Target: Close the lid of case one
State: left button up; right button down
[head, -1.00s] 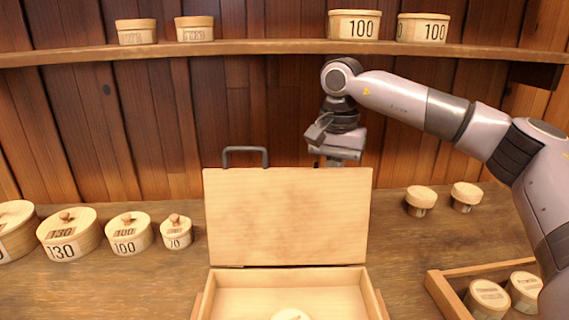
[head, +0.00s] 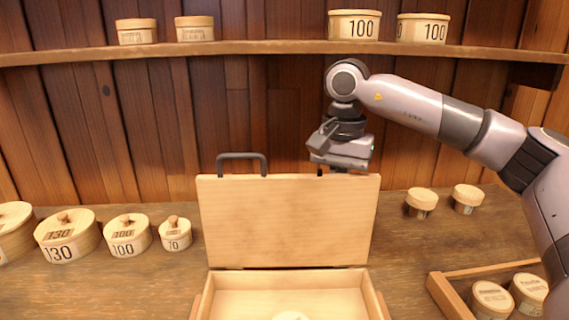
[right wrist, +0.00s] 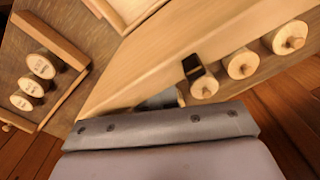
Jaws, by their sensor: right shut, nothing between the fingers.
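Case one (head: 375,298) is a pale wooden case on the table at the bottom middle of the head view. Its lid (head: 288,222) stands raised at the back, hinged at the low edge, with a dark handle (head: 242,157) on its top edge. In the right wrist view the lid (right wrist: 150,70) crosses the middle, with a dark fitting (right wrist: 193,66) on it. My right gripper (head: 337,172) is shut and empty at the lid's top edge, right of the handle. Its fingertips are hidden behind the lid, so contact is unclear. My left gripper is out of view.
Several lidded round boxes (head: 68,236) stand left of the case. A wooden tray (head: 440,297) with round pieces lies at the front right. A shelf (head: 270,49) with boxes runs above.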

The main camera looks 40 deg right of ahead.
aim_at(344, 176)
jog(key=s, duration=0.1)
jog(key=s+a, duration=0.1)
jog(key=shift+s+a+b, duration=0.3)
jog(key=shift+b, duration=0.05)
dwell(0.4)
dwell(0.7)
notch_tip(344, 176, up, 3)
jog(key=shift+f+p, duration=0.15)
jog(key=shift+p, duration=0.95)
jog(key=shift+r+p, duration=2.2)
jog(key=shift+r, duration=0.5)
jog(key=shift+f, duration=0.1)
